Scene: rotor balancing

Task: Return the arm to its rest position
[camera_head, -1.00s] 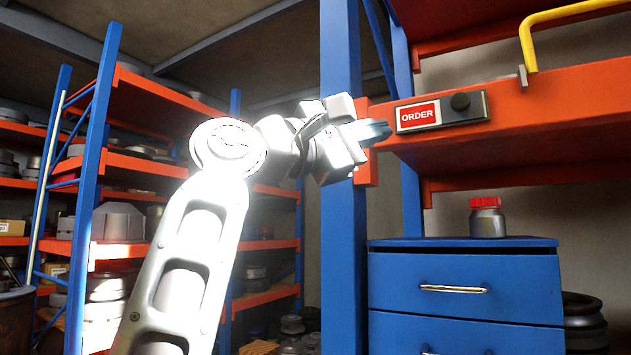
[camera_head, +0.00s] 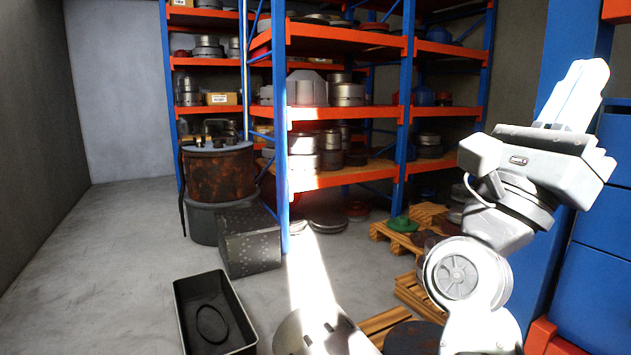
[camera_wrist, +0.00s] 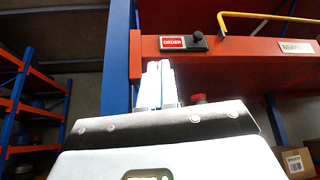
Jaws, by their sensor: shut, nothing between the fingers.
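My gripper (camera_head: 578,88) is raised at the right side of the head view, in front of a blue rack post. Its fingers point up and are together, with nothing between them. In the wrist view my gripper (camera_wrist: 158,84) shows its two fingers side by side, just below and left of the ORDER sign (camera_wrist: 173,43) on the orange beam. The fingers look apart from the beam, though the exact gap is hard to tell. My arm bends below the gripper in the head view.
A blue drawer cabinet (camera_head: 592,270) stands close at the right. Wooden pallets (camera_head: 428,215) lie near my arm. Open floor lies at left.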

